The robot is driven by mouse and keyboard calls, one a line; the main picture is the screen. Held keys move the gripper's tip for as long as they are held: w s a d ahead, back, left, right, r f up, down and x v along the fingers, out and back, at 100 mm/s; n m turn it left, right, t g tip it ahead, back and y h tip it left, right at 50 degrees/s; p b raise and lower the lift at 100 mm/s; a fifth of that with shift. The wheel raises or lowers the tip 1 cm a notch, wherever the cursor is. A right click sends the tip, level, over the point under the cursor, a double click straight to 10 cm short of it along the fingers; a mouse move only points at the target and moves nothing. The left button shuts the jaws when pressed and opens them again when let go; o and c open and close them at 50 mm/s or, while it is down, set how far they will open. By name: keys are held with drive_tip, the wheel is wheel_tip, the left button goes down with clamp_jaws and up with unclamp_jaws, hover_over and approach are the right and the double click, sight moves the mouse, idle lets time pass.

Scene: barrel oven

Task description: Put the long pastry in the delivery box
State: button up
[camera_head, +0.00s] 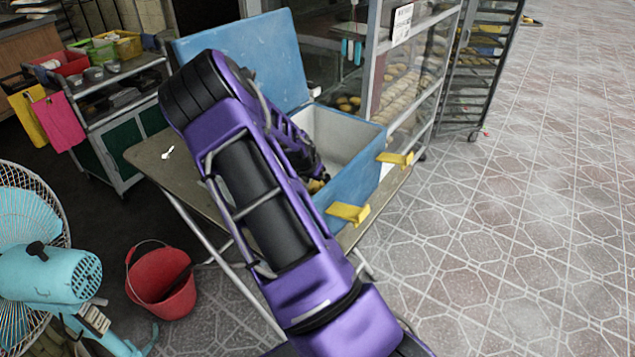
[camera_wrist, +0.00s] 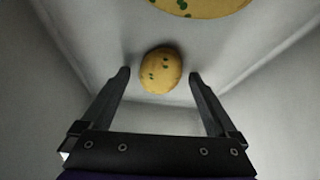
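The delivery box (camera_head: 355,170) is blue with a white inside, its lid (camera_head: 245,55) open; it stands on a small table. My gripper (camera_wrist: 159,74) reaches down into it. In the wrist view its two fingers are apart, with nothing clamped between them. A yellow pastry with green specks (camera_wrist: 161,70) shows between the fingertips, with a gap on each side. It looks roundish from here; I cannot tell its length. A second speckled pastry (camera_wrist: 205,5) is cut off by the top edge. In the head view a small yellow-brown piece (camera_head: 317,185) shows beside my gripper in the box.
The box has yellow latches (camera_head: 348,213) at its front. A glass cabinet with pastries (camera_head: 400,95) stands close behind. A red bucket (camera_head: 162,283) and a turquoise fan (camera_head: 45,270) are at the left. Tiled floor (camera_head: 520,220) at the right is clear.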

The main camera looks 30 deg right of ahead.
drive_tip(key=p+v, duration=0.1)
drive_tip(key=v, duration=0.6)
drive_tip(key=shift+r, duration=0.3)
drive_tip(key=shift+a, duration=0.15)
